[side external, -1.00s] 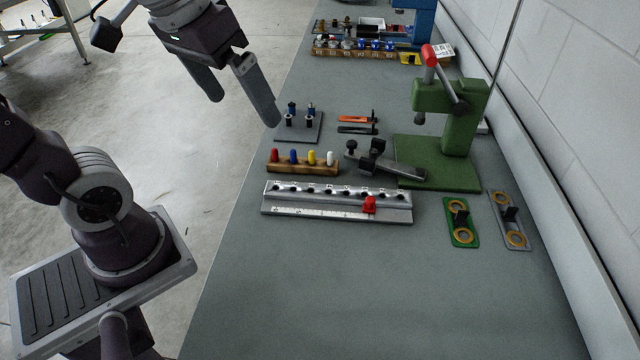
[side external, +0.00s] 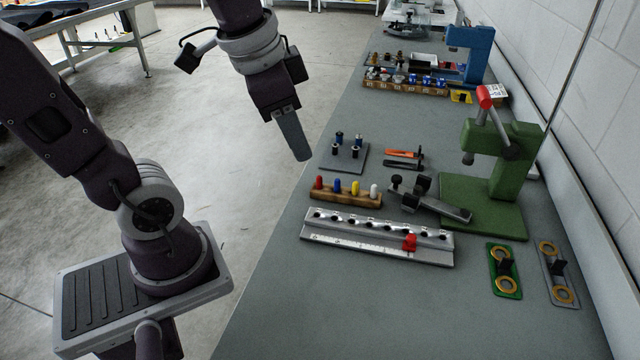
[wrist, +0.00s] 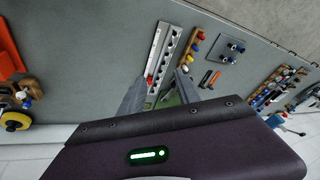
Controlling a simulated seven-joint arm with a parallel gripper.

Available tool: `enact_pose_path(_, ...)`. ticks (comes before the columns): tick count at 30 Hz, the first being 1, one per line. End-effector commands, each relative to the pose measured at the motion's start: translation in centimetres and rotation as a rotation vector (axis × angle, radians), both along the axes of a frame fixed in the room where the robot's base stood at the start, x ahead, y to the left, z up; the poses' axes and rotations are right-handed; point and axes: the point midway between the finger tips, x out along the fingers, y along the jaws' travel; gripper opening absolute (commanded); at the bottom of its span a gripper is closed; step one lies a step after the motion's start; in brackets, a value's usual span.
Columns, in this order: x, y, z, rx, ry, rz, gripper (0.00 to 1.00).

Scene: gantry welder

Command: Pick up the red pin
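The red pin (side external: 318,182) stands upright at the left end of a wooden holder (side external: 345,198), in a row with a blue, a yellow and a white pin. In the wrist view the wooden holder (wrist: 187,62) lies beyond the right finger, with the red pin (wrist: 201,34) at its far end. My gripper (side external: 300,152) is above the left edge of the bench, up and left of the pin and apart from it. In the side view its fingers overlap. In the wrist view my gripper (wrist: 160,88) has its two fingers spread, with nothing held between them.
A metal rail with a red slider (side external: 409,243) lies in front of the holder. A grey plate with black and blue pegs (side external: 344,158) is behind it. A grey clamp (side external: 430,198) and a green press (side external: 495,190) stand to the right. The front of the bench is clear.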

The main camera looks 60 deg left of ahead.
Motion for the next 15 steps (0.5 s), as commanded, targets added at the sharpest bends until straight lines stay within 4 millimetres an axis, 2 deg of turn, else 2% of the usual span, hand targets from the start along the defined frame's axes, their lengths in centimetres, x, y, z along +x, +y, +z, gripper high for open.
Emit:
enact_pose_path(1,2.8,1.9,-1.1,0.038,0.073,-0.07,0.39)
enact_pose_path(3,6.5,4.9,-3.1,0.084,0.162,-0.213,0.39)
enact_pose_path(5,9.2,7.8,-5.6,0.101,0.23,-0.337,0.39)
enact_pose_path(6,10.6,9.6,-7.4,0.102,0.269,-0.418,0.39)
enact_pose_path(10,13.2,14.5,-13.2,0.083,0.344,-0.629,0.39)
enact_pose_path(12,13.7,16.0,-15.4,0.071,0.36,-0.702,0.39)
enact_pose_path(15,13.9,17.1,-17.1,0.063,0.369,-0.757,0.39)
